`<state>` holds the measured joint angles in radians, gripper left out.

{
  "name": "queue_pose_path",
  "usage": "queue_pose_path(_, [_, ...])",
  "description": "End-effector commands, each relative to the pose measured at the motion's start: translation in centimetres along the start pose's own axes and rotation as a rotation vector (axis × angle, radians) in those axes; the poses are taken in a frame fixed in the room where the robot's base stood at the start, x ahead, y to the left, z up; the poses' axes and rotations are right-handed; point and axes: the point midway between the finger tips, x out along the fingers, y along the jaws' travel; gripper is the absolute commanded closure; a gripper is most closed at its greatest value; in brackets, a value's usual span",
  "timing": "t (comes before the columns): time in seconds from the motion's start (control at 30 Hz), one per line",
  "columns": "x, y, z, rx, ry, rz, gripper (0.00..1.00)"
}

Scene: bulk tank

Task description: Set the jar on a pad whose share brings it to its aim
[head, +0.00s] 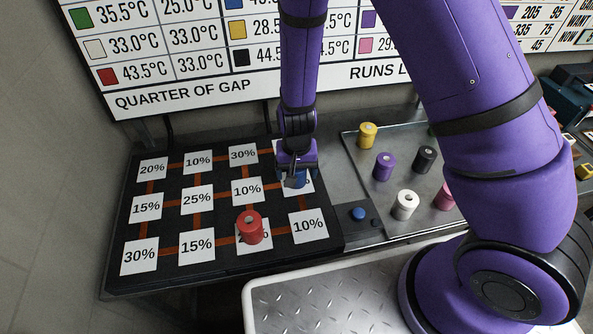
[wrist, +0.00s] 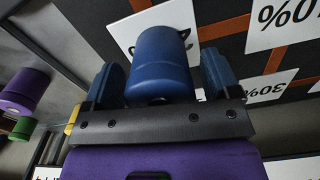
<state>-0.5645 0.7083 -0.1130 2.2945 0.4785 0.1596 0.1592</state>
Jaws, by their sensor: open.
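My gripper (head: 296,178) is open, with its fingers on either side of the blue jar (wrist: 162,62). In the head view the jar (head: 299,181) is mostly hidden behind the gripper. It stands on or just over a white pad in the right column, second row from the back; its share is covered. A red jar (head: 249,227) stands on a front-row pad, partly covering its label. Other pads read from 10% to 30%, such as the 25% pad (head: 197,198) and the front right 10% pad (head: 308,225).
A metal tray (head: 358,185) at right holds yellow (head: 367,135), purple (head: 384,166), black (head: 425,158), white (head: 404,205) and pink jars. A blue button (head: 358,214) sits beside the black pad board. The wall chart (head: 190,92) lists temperatures by colour and "QUARTER OF GAP"; my arm hides part.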

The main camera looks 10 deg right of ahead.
Motion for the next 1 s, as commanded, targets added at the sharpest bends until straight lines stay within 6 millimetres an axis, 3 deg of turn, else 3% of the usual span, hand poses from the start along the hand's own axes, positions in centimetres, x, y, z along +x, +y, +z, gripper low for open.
queue_pose_path(0.6, [-9.7, -0.1, 0.0, -0.003, 0.003, -0.002, 0.18])
queue_pose_path(0.8, [-11.5, -0.1, 0.0, -0.001, 0.001, -0.001, 0.18])
queue_pose_path(1.0, [-11.9, 0.0, 0.0, -0.001, 0.000, 0.000, 0.18])
